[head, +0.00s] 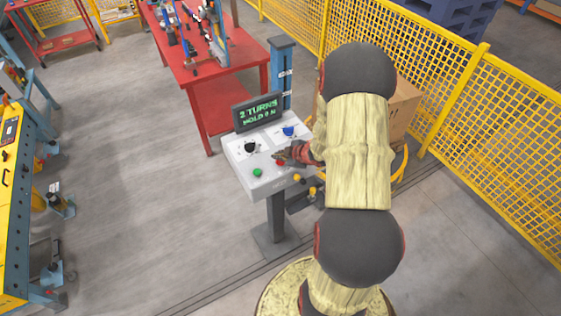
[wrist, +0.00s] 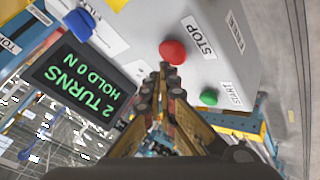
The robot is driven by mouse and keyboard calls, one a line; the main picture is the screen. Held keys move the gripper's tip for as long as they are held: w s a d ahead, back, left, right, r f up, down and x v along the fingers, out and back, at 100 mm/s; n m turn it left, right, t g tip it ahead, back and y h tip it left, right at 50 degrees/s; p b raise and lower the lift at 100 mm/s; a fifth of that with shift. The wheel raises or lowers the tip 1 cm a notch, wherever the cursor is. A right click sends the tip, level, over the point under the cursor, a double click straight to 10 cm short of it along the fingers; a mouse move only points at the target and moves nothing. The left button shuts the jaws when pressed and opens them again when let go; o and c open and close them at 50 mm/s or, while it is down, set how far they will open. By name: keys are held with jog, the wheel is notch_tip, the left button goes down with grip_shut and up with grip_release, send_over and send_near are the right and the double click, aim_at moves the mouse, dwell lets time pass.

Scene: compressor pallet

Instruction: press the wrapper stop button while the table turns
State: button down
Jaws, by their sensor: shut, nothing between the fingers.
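The grey control box (head: 262,186) stands on a post, with a red stop button (head: 280,163) and a green start button (head: 257,173) on its sloped top. In the wrist view the red button labelled STOP (wrist: 173,52) is just beyond the fingertips of my gripper (wrist: 165,70), and the green START button (wrist: 209,97) is to the right. My gripper (head: 279,156) is shut and empty, low over the panel beside the red button. I cannot tell whether its tips touch the button. The display (head: 258,113) reads "2 TURNS HOLD 0 N". My arm hides most of the turntable area.
The panel also has a black knob (head: 250,147) and a blue button (head: 288,132). A cardboard box (head: 404,104) shows behind my arm.

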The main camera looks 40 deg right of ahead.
aim_at(279, 162)
jog(key=shift+f, duration=0.3)
jog(key=shift+f+b, duration=0.5)
dwell(0.7)
jog(key=shift+r, duration=0.1)
dwell(0.3)
jog(key=shift+r+p, duration=0.85)
jog(key=shift+r, duration=0.1)
notch_tip(279, 162, up, 5)
jog(key=p, duration=0.4)
jog(key=shift+p, duration=0.3)
dwell(0.4)
